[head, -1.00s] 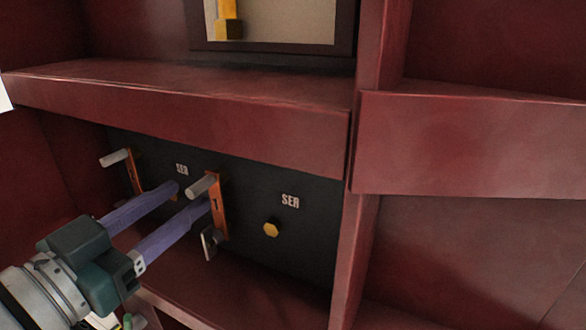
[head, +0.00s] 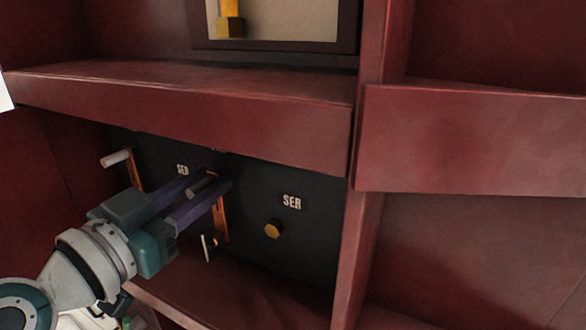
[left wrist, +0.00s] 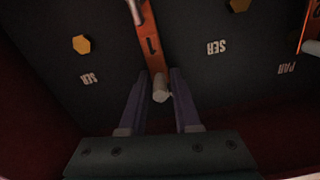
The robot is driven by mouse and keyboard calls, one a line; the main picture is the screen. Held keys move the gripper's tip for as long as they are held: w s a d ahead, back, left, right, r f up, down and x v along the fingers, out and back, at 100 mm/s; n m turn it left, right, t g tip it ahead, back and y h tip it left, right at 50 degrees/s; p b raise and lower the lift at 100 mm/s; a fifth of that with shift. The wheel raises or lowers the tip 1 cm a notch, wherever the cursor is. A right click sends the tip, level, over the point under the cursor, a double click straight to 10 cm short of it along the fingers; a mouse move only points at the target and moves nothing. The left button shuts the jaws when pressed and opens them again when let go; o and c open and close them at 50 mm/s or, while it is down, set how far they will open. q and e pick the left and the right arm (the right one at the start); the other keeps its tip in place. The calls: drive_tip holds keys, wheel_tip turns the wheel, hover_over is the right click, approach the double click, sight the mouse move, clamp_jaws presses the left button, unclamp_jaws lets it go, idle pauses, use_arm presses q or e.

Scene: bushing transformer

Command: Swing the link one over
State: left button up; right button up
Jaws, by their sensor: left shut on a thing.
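Link one is an orange bar (head: 221,218) on the dark panel, with a grey peg handle (head: 202,186) at its upper end. In the left wrist view the bar (left wrist: 151,43) carries a "1", and the handle (left wrist: 160,90) sits between my fingers. My left gripper (head: 216,180) is shut on this handle, its two purple fingers along either side of it. The gripper (left wrist: 161,88) partly hides the bar's upper end in the head view. The bar hangs roughly upright, with a light metal piece (head: 208,247) at its lower end. My right gripper is not in view.
A second orange link (head: 135,172) with a grey handle (head: 115,158) is to the left. A yellow hex bolt (head: 273,230) sits right of link one, under a "SER" label (head: 291,202). A red shelf edge (head: 190,118) overhangs the panel; a red post (head: 350,260) bounds it right.

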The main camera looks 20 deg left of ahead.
use_arm(q)
clamp_jaws()
idle(0.8)
